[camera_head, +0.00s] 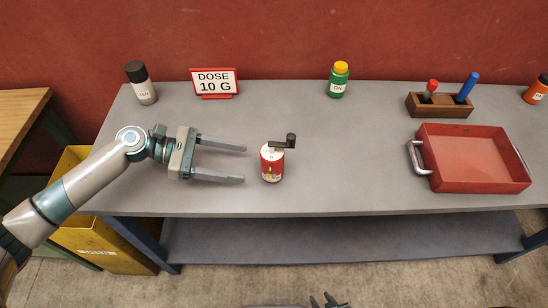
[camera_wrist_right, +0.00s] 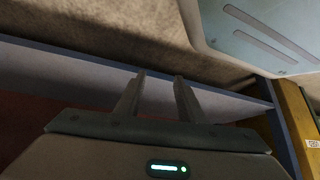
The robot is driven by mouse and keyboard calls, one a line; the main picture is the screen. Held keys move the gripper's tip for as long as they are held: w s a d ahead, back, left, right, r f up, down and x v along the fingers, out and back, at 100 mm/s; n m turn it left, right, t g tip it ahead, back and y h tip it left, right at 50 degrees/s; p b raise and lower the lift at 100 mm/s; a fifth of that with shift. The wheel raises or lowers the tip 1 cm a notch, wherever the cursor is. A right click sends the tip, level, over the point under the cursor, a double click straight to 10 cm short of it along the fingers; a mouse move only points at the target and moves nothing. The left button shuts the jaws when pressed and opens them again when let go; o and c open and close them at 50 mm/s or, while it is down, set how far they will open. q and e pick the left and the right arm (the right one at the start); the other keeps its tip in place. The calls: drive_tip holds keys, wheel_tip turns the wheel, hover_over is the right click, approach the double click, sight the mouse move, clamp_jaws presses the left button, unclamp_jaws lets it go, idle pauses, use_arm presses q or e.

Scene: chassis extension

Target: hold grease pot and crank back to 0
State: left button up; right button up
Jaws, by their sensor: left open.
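The grease pot (camera_head: 271,164) is a small red can with a pale top, standing upright on the grey workbench. Its dark crank (camera_head: 285,143) sticks out from the top toward the right, with an upright knob at its end. My left gripper (camera_head: 243,164) is open and empty just left of the pot, its two fingers pointing right toward it; the fingertips look apart from the pot. My right gripper (camera_head: 330,301) shows only at the bottom edge of the head view, below the bench. In the right wrist view its fingers (camera_wrist_right: 160,92) stand apart with nothing between them.
A "DOSE 10 G" sign (camera_head: 214,82) stands behind. A grey can (camera_head: 140,83), green oil bottle (camera_head: 338,80), wooden holder (camera_head: 441,105), red tray (camera_head: 472,158) and orange bottle (camera_head: 537,90) are around. The bench middle is clear. A yellow bin (camera_head: 100,240) stands below left.

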sight(268, 167)
use_arm(q)
drive_tip(key=shift+d+f, duration=0.15)
drive_tip(key=shift+d, duration=0.55)
drive_tip(key=p+x, duration=0.1)
drive_tip(key=x, duration=0.3)
drive_tip(key=shift+d+f, duration=0.2)
use_arm(e)
drive_tip(key=s+d+f+g, duration=0.2)
drive_tip(key=s+d+f, duration=0.1)
drive_tip(key=s, duration=0.3)
use_arm(q)
drive_tip(key=x, duration=0.2)
drive_tip(key=shift+d, duration=0.35)
drive_tip(key=shift+d+f, duration=0.1)
drive_tip(key=shift+d, duration=0.1)
drive_tip(key=c, duration=0.8)
use_arm(e)
drive_tip(key=shift+t, duration=0.6)
drive_tip(key=w, duration=0.1)
drive_tip(key=w+a+r, duration=0.1)
drive_tip(key=w+a, duration=0.1)
drive_tip(key=shift+w+r, duration=0.1)
drive_tip(key=shift+r, duration=0.2)
drive_tip(key=shift+w+r, duration=0.15)
drive_tip(key=shift+w, duration=0.05)
